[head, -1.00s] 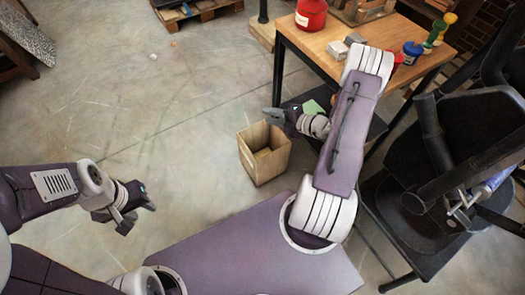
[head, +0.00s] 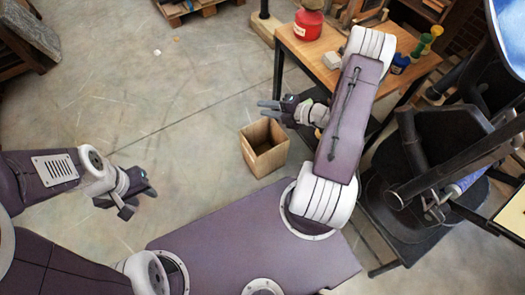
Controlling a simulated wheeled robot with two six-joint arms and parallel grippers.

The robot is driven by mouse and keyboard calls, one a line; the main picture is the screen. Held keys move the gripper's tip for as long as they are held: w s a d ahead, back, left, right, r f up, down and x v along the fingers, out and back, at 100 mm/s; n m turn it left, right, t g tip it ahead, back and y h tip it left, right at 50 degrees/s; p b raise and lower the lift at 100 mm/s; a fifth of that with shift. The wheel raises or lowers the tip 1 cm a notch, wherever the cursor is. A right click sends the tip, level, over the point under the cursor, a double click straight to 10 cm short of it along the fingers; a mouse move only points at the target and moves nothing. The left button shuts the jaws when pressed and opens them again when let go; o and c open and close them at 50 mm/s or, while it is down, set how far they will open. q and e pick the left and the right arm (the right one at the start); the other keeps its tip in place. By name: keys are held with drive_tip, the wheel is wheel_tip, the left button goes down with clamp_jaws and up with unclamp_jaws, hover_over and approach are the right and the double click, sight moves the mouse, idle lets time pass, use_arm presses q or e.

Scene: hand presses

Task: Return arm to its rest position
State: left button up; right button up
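My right arm (head: 350,110) reaches up from my base toward the wooden table (head: 315,48) and bends back left. My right gripper (head: 262,108) is above the floor just beyond the wooden box, with its two fingers apart and nothing between them. My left gripper (head: 140,200) is over bare floor at the left, apart from everything, with its fingers spread and empty.
An open wooden box (head: 264,150) stands on the floor near my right gripper. A red can (head: 308,22), a grey block (head: 332,60) and a blue jar (head: 400,63) are on the table. Black equipment (head: 440,150) crowds the right. The left floor is clear.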

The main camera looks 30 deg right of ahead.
drive_tip(key=a+r+n+g+y, duration=0.2)
drive_tip(key=a+r+n, duration=0.3)
drive_tip(key=a, duration=0.3)
drive_tip(key=a+r+n+g+y, duration=0.25)
drive_tip(key=a+r+n, duration=0.2)
drive_tip(key=a, duration=0.25)
drive_tip(key=s+a+n+g+h, duration=0.3)
drive_tip(key=s+a+n+g, duration=0.4)
drive_tip(key=s+n, duration=0.55)
drive_tip(key=s+d+f+n+h, duration=0.1)
drive_tip(key=s+d+n+h, duration=0.4)
drive_tip(key=n, duration=0.6)
drive_tip(key=w+d+f+n+t+h, duration=0.15)
drive_tip(key=d+n, duration=0.25)
drive_tip(key=n, duration=0.4)
drive_tip(key=w+d+n+h, duration=0.1)
drive_tip(key=d+n+h, duration=0.25)
drive_tip(key=n, duration=0.35)
wheel_tip(320, 180, up, 17)
drive_tip(key=p, duration=1.7)
drive_tip(key=shift+d+f+y, duration=0.2)
drive_tip(key=shift+d+y, duration=0.15)
drive_tip(key=shift+y, duration=0.1)
